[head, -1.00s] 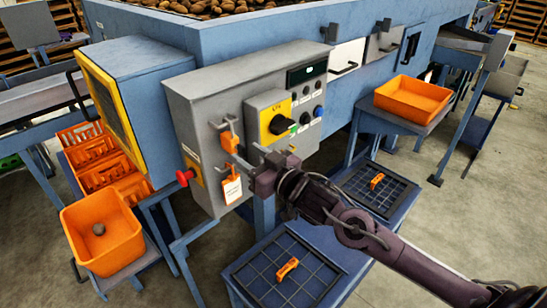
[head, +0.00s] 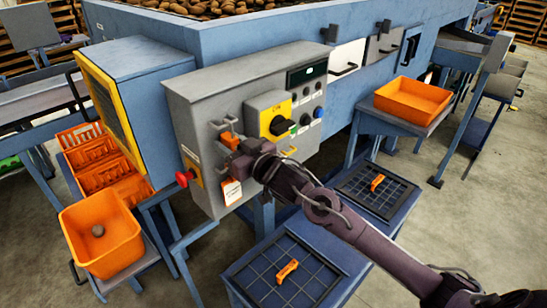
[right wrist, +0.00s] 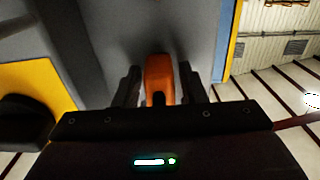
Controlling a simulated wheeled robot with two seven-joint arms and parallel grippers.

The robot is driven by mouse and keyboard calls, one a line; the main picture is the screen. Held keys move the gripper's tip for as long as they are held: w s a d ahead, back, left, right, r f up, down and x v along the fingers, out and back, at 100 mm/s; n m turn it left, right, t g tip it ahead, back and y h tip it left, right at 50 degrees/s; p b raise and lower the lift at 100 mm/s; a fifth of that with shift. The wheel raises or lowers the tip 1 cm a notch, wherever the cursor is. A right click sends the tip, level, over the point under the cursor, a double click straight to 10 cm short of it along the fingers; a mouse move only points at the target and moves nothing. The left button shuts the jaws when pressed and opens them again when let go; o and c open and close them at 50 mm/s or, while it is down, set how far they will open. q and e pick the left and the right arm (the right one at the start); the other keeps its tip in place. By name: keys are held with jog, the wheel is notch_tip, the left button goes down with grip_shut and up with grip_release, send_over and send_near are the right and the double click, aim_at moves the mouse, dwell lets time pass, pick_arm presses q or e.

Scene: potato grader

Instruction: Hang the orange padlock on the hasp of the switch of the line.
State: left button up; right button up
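The orange padlock (head: 229,140) hangs from a grey hook on the left part of the grey control box front. My right gripper (head: 236,152) is at the padlock, partly covering it. In the right wrist view the padlock (right wrist: 159,78) stands between the two dark fingers (right wrist: 160,88), with narrow gaps on its sides, so the gripper looks open around it. The line's switch (head: 276,121) has a black handle on a yellow plate. A pale loop that looks like its hasp (head: 290,152) shows at its lower right. My left gripper is out of view.
A red stop button (head: 184,177) sticks out at the box's left side. A white and orange tag (head: 232,191) hangs below the padlock. Blue tables with dark gridded trays (head: 285,285) stand below, and an orange bin (head: 412,96) is at right.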

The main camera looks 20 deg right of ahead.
jog(key=c, duration=0.7)
jog(key=shift+r+p, duration=1)
jog(key=shift+r, duration=0.1)
jog(key=shift+p+v, duration=1.05)
jog(key=shift+v, duration=3.45)
